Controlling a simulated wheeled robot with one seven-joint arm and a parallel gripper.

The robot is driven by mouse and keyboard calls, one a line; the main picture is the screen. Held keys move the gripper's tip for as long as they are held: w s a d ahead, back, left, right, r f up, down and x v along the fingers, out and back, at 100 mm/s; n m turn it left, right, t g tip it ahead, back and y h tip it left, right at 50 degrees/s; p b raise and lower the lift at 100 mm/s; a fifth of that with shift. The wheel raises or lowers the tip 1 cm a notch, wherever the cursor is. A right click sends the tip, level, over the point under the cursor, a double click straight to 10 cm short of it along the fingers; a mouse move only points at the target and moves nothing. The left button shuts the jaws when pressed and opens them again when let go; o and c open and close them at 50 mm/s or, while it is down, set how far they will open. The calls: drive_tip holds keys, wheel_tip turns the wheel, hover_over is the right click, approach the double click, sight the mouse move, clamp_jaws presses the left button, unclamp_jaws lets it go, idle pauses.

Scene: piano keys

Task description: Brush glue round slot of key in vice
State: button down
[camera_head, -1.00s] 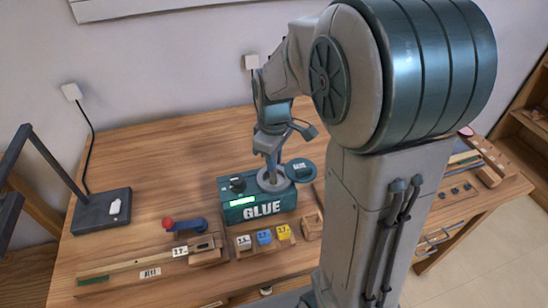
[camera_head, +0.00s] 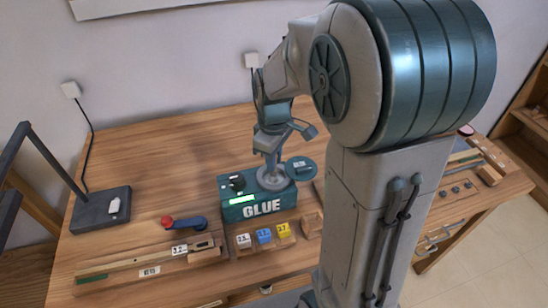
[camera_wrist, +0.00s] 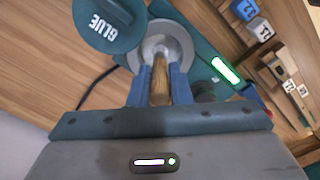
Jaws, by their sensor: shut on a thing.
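My gripper (camera_wrist: 159,82) is shut on the wooden handle of the brush (camera_wrist: 160,72), with one blue finger on each side. The brush points down into the round grey opening of the glue pot (camera_wrist: 178,42); its bristles are hidden. In the head view my gripper (camera_head: 270,160) is over the teal glue box (camera_head: 262,207), which shows a green light. The pot's lid (camera_head: 301,168) is swung out to the right. A long wooden key (camera_head: 140,265) with a green end lies at the front left, its right end at the vice (camera_head: 208,246). The slot is too small to make out.
A blue lever with a red knob (camera_head: 168,221) lies behind the vice. White, blue and yellow numbered blocks (camera_head: 264,236) stand in front of the glue box. A dark lamp base (camera_head: 101,210) is at left. The table behind the box is clear.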

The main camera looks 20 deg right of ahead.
idle(0.5)
drive_tip(key=shift+r+p, duration=2.7)
drive_tip(key=shift+r, duration=0.75)
